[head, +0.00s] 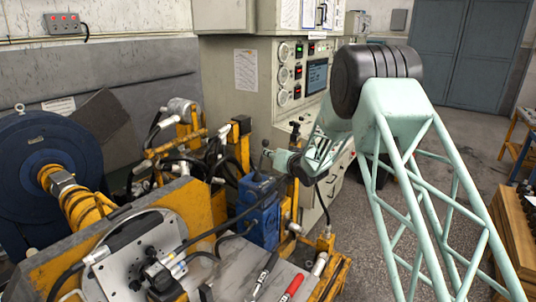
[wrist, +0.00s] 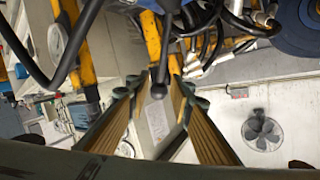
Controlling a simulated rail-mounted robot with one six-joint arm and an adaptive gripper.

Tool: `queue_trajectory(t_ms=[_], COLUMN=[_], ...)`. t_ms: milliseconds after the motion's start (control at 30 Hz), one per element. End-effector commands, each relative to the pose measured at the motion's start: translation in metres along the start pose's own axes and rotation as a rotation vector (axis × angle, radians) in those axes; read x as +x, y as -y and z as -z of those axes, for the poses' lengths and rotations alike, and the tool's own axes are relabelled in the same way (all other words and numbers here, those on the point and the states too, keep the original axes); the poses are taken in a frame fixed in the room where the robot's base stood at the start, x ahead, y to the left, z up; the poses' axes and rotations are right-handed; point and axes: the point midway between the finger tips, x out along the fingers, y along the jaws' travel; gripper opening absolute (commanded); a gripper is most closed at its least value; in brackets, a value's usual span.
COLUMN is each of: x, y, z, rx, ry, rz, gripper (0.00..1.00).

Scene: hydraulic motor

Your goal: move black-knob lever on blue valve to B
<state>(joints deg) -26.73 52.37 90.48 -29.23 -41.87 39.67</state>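The blue valve (head: 262,208) stands on the machine, left of my arm in the head view. In the wrist view a black lever ends in a round black knob (wrist: 158,90). The knob appears between the tips of my gripper (wrist: 155,82), with visible gaps to both fingers. The fingers are apart and nothing is clamped. In the head view my gripper (head: 272,156) is small and partly lost among the parts above the valve. I cannot tell how deep the knob sits between the fingers. No B mark is readable.
Yellow frames, hoses and fittings crowd the left side of the valve. A grey control cabinet (head: 248,85) stands behind. A red-handled tool (head: 291,286) lies on the metal plate in front. A dark blue motor (head: 45,165) is far left. Open floor lies to the right.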

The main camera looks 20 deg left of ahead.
Motion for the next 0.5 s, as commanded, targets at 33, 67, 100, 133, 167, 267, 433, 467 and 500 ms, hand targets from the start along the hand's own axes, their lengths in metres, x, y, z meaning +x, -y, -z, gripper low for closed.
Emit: queue_trajectory(t_ms=[33, 67, 100, 133, 167, 267, 433, 467, 500], x=[-0.007, -0.01, -0.014, -0.017, -0.02, -0.027, -0.034, -0.035, -0.035], y=[0.0, 0.0, 0.0, 0.0, 0.0, 0.0, 0.0, 0.0, 0.0], z=[0.0, 0.0, 0.0, 0.0, 0.0, 0.0, 0.0, 0.0, 0.0], rx=[0.0, 0.0, -0.001, -0.001, -0.001, 0.0, 0.0, 0.0, 0.0], ry=[0.001, 0.001, 0.001, 0.001, 0.001, 0.001, 0.001, 0.001, 0.001], rz=[-0.001, -0.001, -0.001, -0.001, 0.0, 0.0, 0.0, 0.0, 0.0], gripper=[0.21, 0.21, 0.21, 0.21, 0.21, 0.21, 0.21, 0.21, 0.21])
